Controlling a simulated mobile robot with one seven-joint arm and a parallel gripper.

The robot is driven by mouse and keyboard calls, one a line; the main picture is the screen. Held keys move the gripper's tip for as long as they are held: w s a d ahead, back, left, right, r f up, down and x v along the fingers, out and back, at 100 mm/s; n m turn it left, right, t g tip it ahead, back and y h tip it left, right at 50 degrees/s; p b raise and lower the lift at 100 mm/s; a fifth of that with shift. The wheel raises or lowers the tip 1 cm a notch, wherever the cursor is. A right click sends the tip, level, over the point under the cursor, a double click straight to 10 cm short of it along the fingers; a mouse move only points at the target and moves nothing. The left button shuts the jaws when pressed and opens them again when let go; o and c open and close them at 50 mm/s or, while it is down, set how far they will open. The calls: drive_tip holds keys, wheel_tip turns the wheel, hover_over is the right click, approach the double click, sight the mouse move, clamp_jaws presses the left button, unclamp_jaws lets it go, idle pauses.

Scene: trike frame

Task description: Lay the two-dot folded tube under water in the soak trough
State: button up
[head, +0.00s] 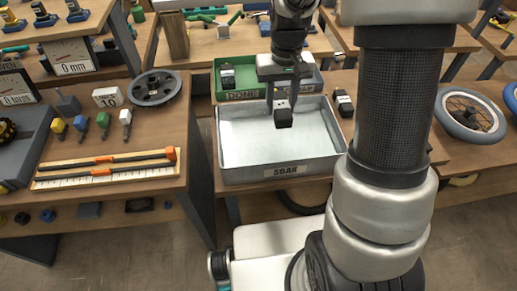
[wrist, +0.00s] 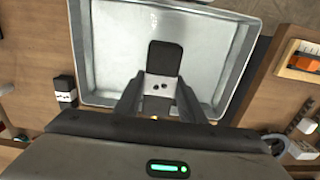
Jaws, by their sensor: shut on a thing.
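The two-dot folded tube (head: 283,118) is a black bundle with a white band bearing two dark dots. My gripper (head: 283,98) is shut on it and holds it over the soak trough. In the wrist view the folded tube (wrist: 163,70) sits between the fingers (wrist: 158,97), its black end pointing to the trough's middle. The soak trough (head: 277,172) is a grey metal tray labelled SOAK; its inside also shows in the wrist view (wrist: 115,55). I cannot tell whether the tube touches the water.
A green DONE tray (head: 243,95) behind the trough holds another black folded tube (head: 227,77). One more black tube (head: 343,103) lies right of the trough. The left bench (head: 140,130) carries a wheel (head: 154,87), coloured tools and an orange-marked ruler.

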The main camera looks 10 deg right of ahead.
sight(277, 146)
wheel_tip(277, 146, down, 14)
drive_tip(key=b, duration=0.3)
drive_tip(key=shift+s+f, duration=0.1)
drive_tip(key=shift+f, duration=0.15)
drive_tip(key=shift+f, duration=0.1)
drive_tip(key=shift+f, duration=0.15)
drive_tip(key=o, duration=1.1)
drive_tip(key=shift+r, duration=0.2)
